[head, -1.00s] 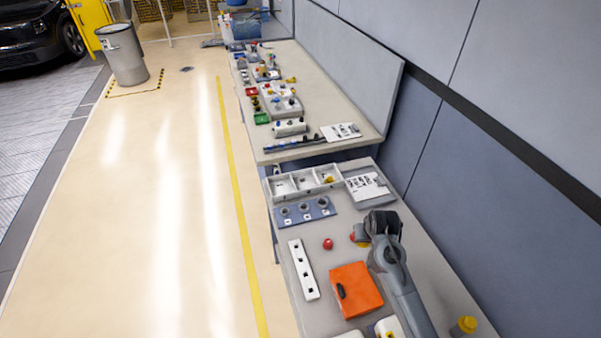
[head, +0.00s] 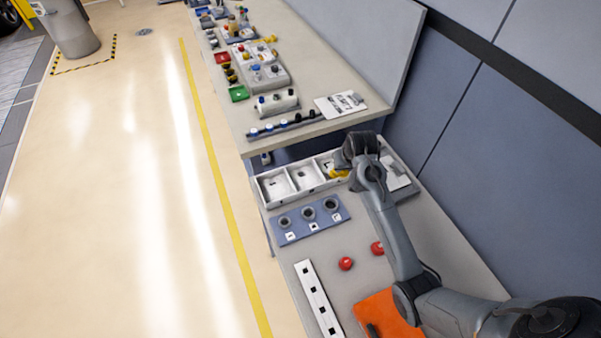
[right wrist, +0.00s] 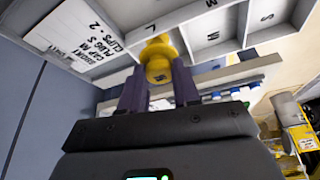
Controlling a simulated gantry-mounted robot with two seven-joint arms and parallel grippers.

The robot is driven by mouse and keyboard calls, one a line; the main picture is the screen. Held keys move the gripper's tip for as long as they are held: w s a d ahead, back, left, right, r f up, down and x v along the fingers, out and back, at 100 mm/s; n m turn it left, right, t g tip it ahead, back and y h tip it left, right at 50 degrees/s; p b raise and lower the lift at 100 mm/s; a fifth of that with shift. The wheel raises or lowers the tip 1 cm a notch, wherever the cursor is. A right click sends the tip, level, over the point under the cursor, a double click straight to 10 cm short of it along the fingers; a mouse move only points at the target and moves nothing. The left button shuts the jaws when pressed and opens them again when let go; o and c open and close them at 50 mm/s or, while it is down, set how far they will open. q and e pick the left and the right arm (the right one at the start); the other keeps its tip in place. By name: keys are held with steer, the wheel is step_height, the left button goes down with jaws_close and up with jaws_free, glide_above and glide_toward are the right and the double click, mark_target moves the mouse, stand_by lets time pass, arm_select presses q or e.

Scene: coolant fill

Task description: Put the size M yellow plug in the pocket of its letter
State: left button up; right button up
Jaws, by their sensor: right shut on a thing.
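My right gripper (right wrist: 150,86) is shut on a yellow plug (right wrist: 158,68), with a finger on each side of it. A dark mark on the plug is too small to read. In the right wrist view the plug is in front of the L pocket, beside the pocket marked M (right wrist: 212,36). The white pocket tray (head: 262,190) is in the head view. There the gripper (head: 352,158) is over the tray's right end and hides part of it. Yellow (head: 338,173) shows beside it; I cannot tell whether this is the held plug. My left gripper is not in view.
A blue-grey plate with three round sockets (head: 310,228) lies in front of the tray. Two red knobs (head: 345,263), an orange case (head: 385,318) and a white strip (head: 318,300) lie nearer.

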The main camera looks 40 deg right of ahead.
steer(key=shift+s+a+f, duration=0.15)
steer(key=shift+a+f, duration=0.05)
steer(key=shift+f, duration=0.2)
steer(key=shift+s+a+f, duration=0.1)
steer(key=shift+a+f, duration=0.05)
steer(key=shift+f, duration=0.25)
steer(key=w+a+f, duration=0.2)
steer(key=w, duration=0.1)
steer(key=w+a+f+b, duration=0.1)
steer(key=w+a+f, duration=0.1)
steer(key=w, duration=0.1)
steer(key=w+a+f, duration=0.2)
steer(key=w, duration=0.1)
steer(key=shift+w+f, duration=0.15)
steer(key=shift+w, duration=0.2)
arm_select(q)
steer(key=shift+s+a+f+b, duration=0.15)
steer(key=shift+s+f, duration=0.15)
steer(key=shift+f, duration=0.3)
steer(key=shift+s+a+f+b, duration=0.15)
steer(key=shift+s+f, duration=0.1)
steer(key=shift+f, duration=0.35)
arm_select(e)
steer(key=shift+f, duration=2.05)
steer(key=shift+f, duration=0.1)
steer(key=o, duration=1.1)
steer(key=shift+c, duration=0.2)
